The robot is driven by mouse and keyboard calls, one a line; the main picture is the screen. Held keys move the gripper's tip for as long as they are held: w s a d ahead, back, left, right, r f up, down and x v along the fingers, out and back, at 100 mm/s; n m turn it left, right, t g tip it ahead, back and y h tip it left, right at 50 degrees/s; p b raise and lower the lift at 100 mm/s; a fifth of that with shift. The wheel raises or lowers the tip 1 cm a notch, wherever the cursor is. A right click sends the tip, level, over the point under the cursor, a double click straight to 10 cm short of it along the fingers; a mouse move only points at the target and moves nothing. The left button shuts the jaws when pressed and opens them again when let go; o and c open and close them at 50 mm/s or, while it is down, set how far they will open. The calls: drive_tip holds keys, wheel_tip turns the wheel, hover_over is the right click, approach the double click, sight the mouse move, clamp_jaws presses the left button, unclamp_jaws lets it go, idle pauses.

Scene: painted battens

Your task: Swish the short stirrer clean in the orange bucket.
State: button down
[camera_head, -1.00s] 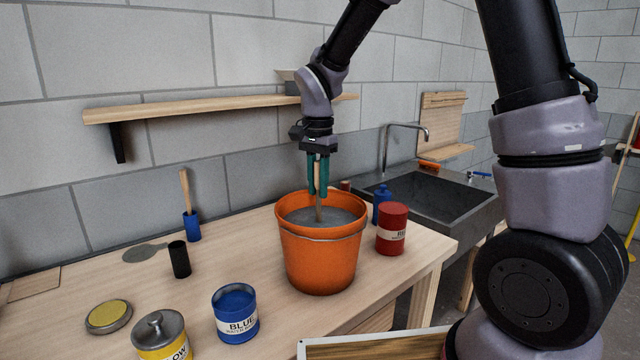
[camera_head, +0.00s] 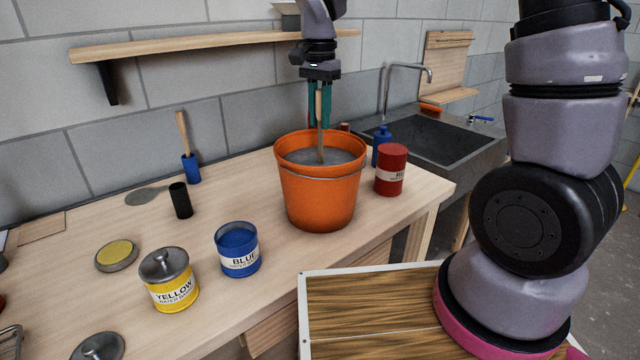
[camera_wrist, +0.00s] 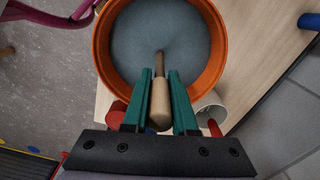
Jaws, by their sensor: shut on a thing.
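My gripper (camera_head: 320,124) has its teal fingers pointing down over the orange bucket (camera_head: 318,200). It is shut on a wooden stirrer (camera_head: 320,143), which stands nearly upright with its lower end at the grey liquid inside the bucket. In the wrist view the stirrer's thick handle (camera_wrist: 160,105) sits between the fingers (camera_wrist: 161,75), and its thinner shaft reaches into the liquid. The stirrer's submerged end, if any, is hidden. The bucket's rim (camera_wrist: 101,50) surrounds the shaft without visible contact.
A red can (camera_head: 391,170) and a blue bottle (camera_head: 382,145) stand right of the bucket. A blue can (camera_head: 237,250), yellow can (camera_head: 168,280), black cup (camera_head: 180,200) and blue holder with wooden stick (camera_head: 191,168) stand left. A shelf (camera_head: 190,45) hangs behind; a sink (camera_head: 440,140) is right.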

drive_tip(key=shift+r, duration=3.6)
drive_tip(key=shift+r, duration=2.45)
